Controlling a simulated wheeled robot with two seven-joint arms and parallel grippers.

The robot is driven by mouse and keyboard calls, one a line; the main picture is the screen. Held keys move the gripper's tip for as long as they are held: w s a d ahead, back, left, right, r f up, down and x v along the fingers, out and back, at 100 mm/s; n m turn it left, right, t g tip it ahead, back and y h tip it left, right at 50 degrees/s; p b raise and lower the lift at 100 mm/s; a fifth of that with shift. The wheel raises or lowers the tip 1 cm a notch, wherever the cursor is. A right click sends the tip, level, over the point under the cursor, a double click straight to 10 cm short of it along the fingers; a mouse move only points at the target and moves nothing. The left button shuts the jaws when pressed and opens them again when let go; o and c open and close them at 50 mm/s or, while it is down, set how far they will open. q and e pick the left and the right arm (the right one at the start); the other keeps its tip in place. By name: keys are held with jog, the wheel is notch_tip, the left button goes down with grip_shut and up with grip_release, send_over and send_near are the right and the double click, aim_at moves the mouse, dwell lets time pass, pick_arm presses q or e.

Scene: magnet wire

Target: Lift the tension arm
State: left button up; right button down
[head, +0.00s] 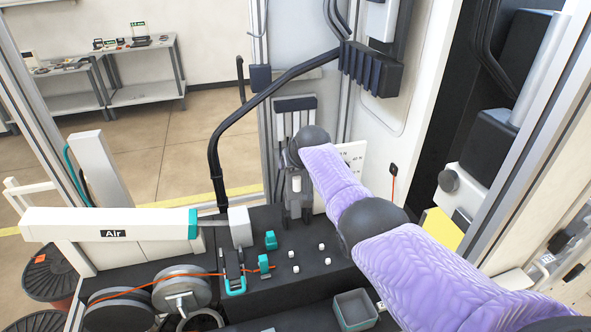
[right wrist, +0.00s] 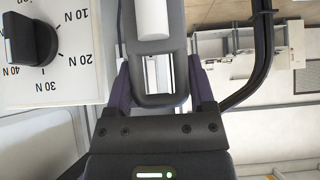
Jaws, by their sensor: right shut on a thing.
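The tension arm looks like a dark grey frame (right wrist: 155,100) with a white roller in it, seen close up in the right wrist view. My right gripper (right wrist: 158,70) has one finger on each side of this frame and is shut on it. In the head view the purple-sleeved right arm reaches in from the right, and the small white roller (head: 295,184) shows just below its dark end. The fingers are too small to make out there. My left gripper is in neither view.
A tension dial (right wrist: 32,38) marked in N is left of the gripper in the wrist view. A white arm labelled Air (head: 113,224), wire pulleys (head: 182,285) with orange wire, teal clips (head: 264,262) and a small bin (head: 355,308) crowd the dark deck. A black hose (head: 215,165) arches behind.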

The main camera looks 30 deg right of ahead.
jog(key=shift+w, duration=0.1)
dwell(0.4)
jog(key=shift+c, duration=1.2)
grip_release()
jog(key=shift+o, duration=1.2)
jog(key=shift+w+f, duration=0.1)
jog(key=shift+w, duration=0.05)
jog(key=p+v, duration=0.2)
jog(key=shift+r+p, duration=0.35)
jog(key=shift+p, duration=0.05)
jog(key=p+v, duration=0.1)
jog(key=v, duration=0.6)
jog(key=shift+s, duration=0.35)
